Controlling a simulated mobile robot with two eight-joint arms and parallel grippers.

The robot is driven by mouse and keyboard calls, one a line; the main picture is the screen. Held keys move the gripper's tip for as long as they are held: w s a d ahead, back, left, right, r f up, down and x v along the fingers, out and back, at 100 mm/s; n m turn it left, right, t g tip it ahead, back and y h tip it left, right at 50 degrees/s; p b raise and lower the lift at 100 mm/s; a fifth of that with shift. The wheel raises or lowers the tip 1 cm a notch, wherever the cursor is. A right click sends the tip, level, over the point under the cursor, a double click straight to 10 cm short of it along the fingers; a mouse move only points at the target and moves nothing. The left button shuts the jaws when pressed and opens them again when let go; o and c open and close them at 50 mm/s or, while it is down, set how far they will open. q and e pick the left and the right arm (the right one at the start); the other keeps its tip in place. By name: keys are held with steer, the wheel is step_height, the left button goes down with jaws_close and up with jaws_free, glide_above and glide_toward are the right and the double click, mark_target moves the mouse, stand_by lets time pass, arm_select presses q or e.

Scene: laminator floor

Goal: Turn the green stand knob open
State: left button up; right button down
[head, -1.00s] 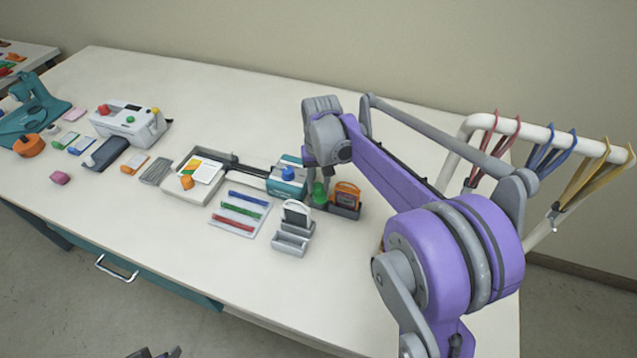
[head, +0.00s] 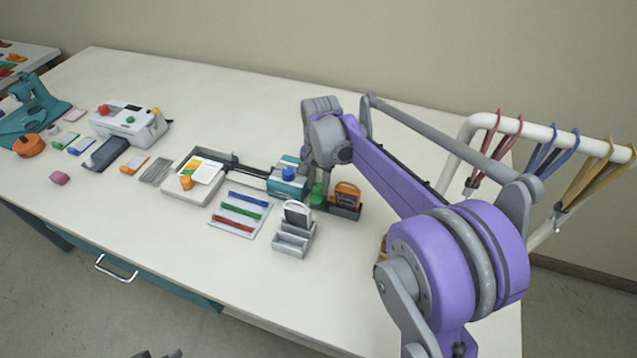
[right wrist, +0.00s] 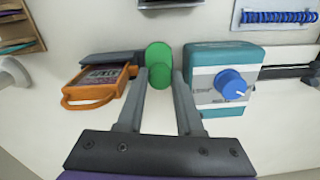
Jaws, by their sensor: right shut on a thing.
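The green stand knob (right wrist: 158,57) is between the fingertips of my right gripper (right wrist: 160,76) in the right wrist view. The gripper is shut on it. In the head view the green knob (head: 317,194) shows just below my right wrist, left of an orange-framed item (head: 346,195) in a dark stand (head: 347,212). The wrist hides the right fingers there. In the right wrist view the orange item (right wrist: 98,87) lies left of the knob. Only a dark bit, perhaps my left gripper (head: 158,354), shows at the bottom edge of the head view.
A teal box with a blue dial (right wrist: 230,84) stands close right of the knob. A grey holder (head: 294,238) and a tray of coloured strips (head: 239,214) lie nearer the front. A white rail with coloured straps (head: 540,133) is at the right.

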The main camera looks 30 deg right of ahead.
mark_target(319, 188)
stand_by(0.4)
steer(key=c, duration=0.6)
jaws_free()
steer(key=shift+o, duration=0.2)
step_height(319, 188, up, 11)
steer(key=shift+p, duration=0.35)
steer(key=shift+s+f, duration=0.1)
steer(key=shift+s, duration=0.1)
